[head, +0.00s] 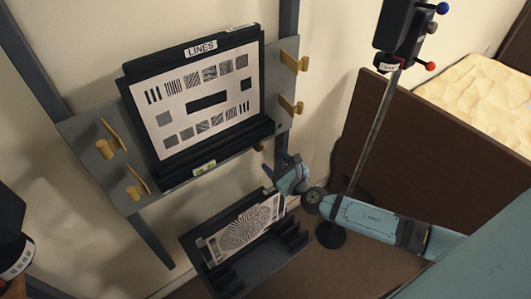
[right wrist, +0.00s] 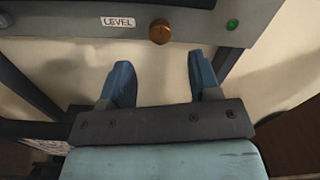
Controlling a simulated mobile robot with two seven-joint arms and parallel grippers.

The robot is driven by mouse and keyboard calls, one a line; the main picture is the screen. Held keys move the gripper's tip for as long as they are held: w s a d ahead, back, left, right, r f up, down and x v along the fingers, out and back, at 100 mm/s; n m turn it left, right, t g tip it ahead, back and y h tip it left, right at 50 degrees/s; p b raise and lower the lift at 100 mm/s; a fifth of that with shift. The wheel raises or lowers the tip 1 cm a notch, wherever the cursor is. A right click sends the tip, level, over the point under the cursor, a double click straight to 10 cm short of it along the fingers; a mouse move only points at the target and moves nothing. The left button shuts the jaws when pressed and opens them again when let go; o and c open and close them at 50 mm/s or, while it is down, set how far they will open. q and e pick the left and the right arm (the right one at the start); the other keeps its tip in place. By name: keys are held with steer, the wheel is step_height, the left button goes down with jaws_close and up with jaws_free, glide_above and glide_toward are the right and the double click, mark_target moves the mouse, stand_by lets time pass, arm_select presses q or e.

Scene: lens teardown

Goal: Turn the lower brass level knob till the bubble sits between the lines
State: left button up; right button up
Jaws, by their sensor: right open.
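The brass level knob (right wrist: 160,31) sits on the lower edge of the grey board, to the right of a LEVEL label (right wrist: 117,22). It shows small in the head view (head: 259,147). The bubble vial (head: 204,168) is a small yellow-green window below the LINES chart; the bubble's place against the lines is too small to tell. My right gripper (head: 281,167) is below the board near the knob. In the right wrist view its two blue fingers (right wrist: 160,65) are apart and empty, with the knob ahead of the gap, not touched. My left gripper is not in view.
The LINES chart (head: 205,91) fills the board, with brass clamps (head: 292,106) at its sides. A rack (head: 218,277) with a patterned chart stands below, close to my right gripper. A thin pole (head: 376,130) and a brown panel (head: 435,135) stand right. A green light (right wrist: 232,25) is beside the knob.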

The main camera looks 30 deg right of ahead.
steer(key=s+d, duration=0.1)
steer(key=s, duration=0.6)
stand_by(0.3)
steer(key=s+a+f+n+g, duration=0.3)
steer(key=s+a+n, duration=0.4)
steer(key=n, duration=1)
steer(key=s+a+f+n+g, duration=0.4)
steer(key=s+a+n, duration=0.35)
steer(key=n, duration=0.95)
arm_select(q)
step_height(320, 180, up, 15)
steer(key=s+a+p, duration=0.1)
steer(key=p, duration=1.8)
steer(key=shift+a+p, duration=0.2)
steer(key=shift+p, duration=0.15)
arm_select(e)
step_height(320, 180, up, 16)
steer(key=s+d, duration=0.1)
steer(key=d, duration=0.1)
steer(key=shift+d+f+y, duration=0.15)
steer(key=shift+f+y, duration=0.1)
steer(key=shift+y, duration=0.05)
